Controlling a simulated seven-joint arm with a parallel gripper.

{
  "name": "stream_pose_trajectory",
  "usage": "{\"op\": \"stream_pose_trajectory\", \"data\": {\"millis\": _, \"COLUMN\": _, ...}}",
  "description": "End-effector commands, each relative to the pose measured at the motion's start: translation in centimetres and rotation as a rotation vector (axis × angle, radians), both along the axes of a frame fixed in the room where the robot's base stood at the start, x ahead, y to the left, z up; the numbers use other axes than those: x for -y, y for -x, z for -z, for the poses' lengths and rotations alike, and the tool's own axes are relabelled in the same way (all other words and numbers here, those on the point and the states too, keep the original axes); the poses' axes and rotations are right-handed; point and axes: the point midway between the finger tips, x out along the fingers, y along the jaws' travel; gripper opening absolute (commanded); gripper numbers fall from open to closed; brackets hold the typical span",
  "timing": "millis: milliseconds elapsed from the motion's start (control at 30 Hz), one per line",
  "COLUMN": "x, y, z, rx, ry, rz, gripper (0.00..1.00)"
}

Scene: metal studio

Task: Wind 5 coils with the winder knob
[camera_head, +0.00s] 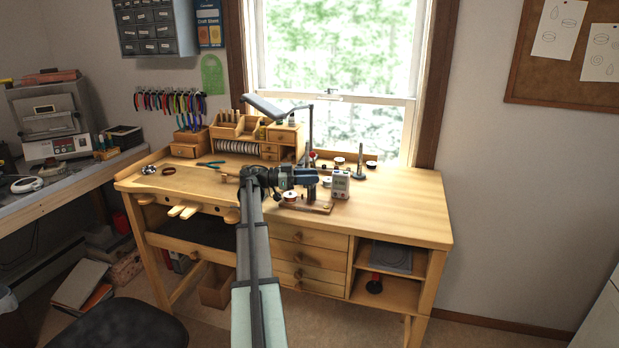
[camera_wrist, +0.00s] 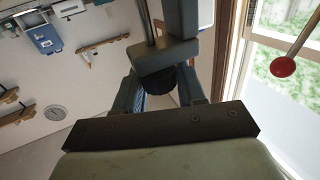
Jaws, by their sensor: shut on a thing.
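The display is too small to read. My gripper (camera_head: 308,178) reaches over the base from the left, level with the winder's upper part. It hides the winder knob in the head view. In the wrist view my gripper (camera_wrist: 160,92) is shut on a dark round piece, apparently the winder knob (camera_wrist: 181,79). The wound coils cannot be made out.
The bench (camera_head: 395,213) is clear at right. Small spools (camera_head: 339,161) and a desk lamp (camera_head: 265,107) stand behind the winder. Blue-handled pliers (camera_head: 211,164) lie at left. A red ball on a rod (camera_wrist: 283,67) shows at right in the wrist view.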

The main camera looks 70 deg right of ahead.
Motion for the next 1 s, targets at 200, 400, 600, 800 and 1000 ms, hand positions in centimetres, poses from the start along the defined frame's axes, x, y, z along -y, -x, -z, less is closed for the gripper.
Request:
{"op": "stream_pose_trajectory", "data": {"millis": 200, "x": 0.0, "y": 0.0, "z": 0.0, "rx": 0.001, "ry": 0.0, "rz": 0.0, "gripper": 0.58}}
{"op": "stream_pose_trajectory", "data": {"millis": 400, "x": 0.0, "y": 0.0, "z": 0.0, "rx": 0.0, "ry": 0.0, "rz": 0.0, "gripper": 0.6}}
{"op": "stream_pose_trajectory", "data": {"millis": 600, "x": 0.0, "y": 0.0, "z": -0.8, "rx": 0.001, "ry": 0.002, "rz": -0.001, "gripper": 0.6}}
{"op": "stream_pose_trajectory", "data": {"millis": 800, "x": 0.0, "y": 0.0, "z": -3.7, "rx": 0.002, "ry": 0.002, "rz": -0.001, "gripper": 0.6}}
{"op": "stream_pose_trajectory", "data": {"millis": 1000, "x": 0.0, "y": 0.0, "z": -7.0, "rx": 0.002, "ry": 0.001, "rz": -0.001, "gripper": 0.6}}
